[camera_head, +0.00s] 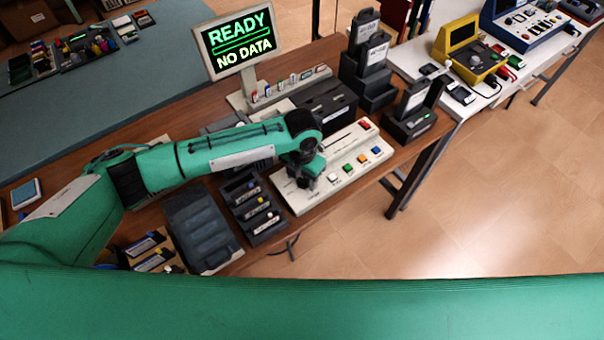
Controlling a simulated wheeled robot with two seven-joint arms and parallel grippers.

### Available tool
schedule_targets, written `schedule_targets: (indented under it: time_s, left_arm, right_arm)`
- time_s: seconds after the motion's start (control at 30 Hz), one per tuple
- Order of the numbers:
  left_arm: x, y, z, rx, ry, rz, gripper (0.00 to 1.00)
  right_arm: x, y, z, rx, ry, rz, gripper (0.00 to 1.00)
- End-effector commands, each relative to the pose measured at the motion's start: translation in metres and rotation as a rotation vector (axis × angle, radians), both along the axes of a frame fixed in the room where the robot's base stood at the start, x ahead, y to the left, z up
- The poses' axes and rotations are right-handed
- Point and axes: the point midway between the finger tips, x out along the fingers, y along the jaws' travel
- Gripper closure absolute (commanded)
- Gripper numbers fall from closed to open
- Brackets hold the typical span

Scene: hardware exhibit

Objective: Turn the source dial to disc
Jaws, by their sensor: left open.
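A long white control panel (352,146) lies on the wooden bench, with a row of coloured buttons and a red piece at its far right end. My left gripper (305,181) points down over the panel's left end, left of the white button (333,178). It is open, but its fingertips are small and dark here. I cannot make out the source dial; the gripper and wrist cover that end of the panel. Whether the fingers touch anything there cannot be told. The monitor (238,40) behind reads "READY" and "NO DATA". My right gripper is not in view.
A dark rack of labelled cartridges (255,210) and a grey case (200,232) stand left of the panel. Black holders with upright cartridges (412,102) stand to its right. A white table (412,58) carries yellow and blue devices. The floor at right is clear.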

Motion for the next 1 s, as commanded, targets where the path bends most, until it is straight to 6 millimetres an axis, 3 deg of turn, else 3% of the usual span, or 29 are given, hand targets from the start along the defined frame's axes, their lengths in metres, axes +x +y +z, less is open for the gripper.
schedule_targets:
  time_s: [0.33, 0.57, 1.0]
  left_arm:
    - [0.0, 0.0, -0.004, 0.0, -0.001, 0.0, 0.45]
    - [0.0, 0.0, -0.004, 0.0, -0.001, 0.0, 0.9]
    - [0.0, 0.0, -0.002, 0.0, 0.0, 0.088, 0.9]
  right_arm:
    - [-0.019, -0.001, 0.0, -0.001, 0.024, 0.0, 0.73]
    - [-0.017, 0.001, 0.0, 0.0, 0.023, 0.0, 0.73]
    - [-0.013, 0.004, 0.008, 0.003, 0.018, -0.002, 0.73]
